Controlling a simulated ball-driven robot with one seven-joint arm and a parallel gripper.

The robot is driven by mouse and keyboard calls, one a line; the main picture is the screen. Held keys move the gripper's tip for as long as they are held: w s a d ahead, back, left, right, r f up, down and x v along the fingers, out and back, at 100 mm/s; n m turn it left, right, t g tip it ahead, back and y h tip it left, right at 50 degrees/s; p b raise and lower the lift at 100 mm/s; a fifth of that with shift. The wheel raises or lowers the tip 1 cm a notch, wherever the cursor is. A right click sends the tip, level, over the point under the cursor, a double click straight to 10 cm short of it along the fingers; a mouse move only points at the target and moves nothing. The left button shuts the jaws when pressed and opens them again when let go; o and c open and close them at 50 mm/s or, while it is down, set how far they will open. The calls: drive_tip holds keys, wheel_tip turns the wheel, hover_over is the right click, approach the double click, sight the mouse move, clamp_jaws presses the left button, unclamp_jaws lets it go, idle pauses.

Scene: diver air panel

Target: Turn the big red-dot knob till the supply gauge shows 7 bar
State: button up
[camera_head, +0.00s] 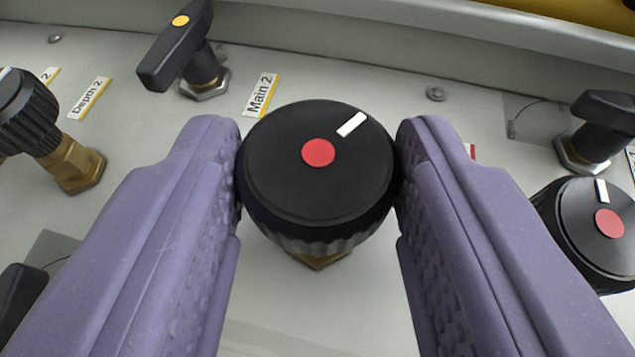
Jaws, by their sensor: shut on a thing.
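The big black knob with a red dot (290,190) is in the middle of the view. It has a ribbed rim, a brass base below, and a white mark pointing to the upper right. My gripper (318,165) has its two purple fingers on the left and right sides of this knob, shut on it. A label reading "Main 2" (261,95) is just behind it. Another black knob with a red dot (590,240) is at the right edge, its white mark pointing nearly straight up. The supply gauge is not in view.
A black lever with a yellow dot (178,50) stands at the upper left. A ribbed black knob on brass (25,110) is at the left edge, near a "Depth 2" label (90,98). Another black handle (605,115) is at the right.

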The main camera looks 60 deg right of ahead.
sight(336, 237)
drive_tip(key=o, duration=0.8)
wheel_tip(336, 237, up, 4)
drive_tip(key=shift+f+p, duration=0.2)
drive_tip(key=shift+p, duration=0.5)
drive_tip(key=shift+s+r, duration=0.15)
drive_tip(key=shift+s, duration=0.1)
drive_tip(key=s+p, duration=0.1)
drive_tip(key=s, duration=0.4)
drive_tip(key=s+p, duration=0.1)
drive_tip(key=s, duration=0.4)
drive_tip(key=s+r+p, duration=0.1)
drive_tip(key=s, duration=0.4)
drive_tip(key=shift+s+d, duration=0.2)
drive_tip(key=shift+s, duration=0.05)
drive_tip(key=shift+o, duration=1.3)
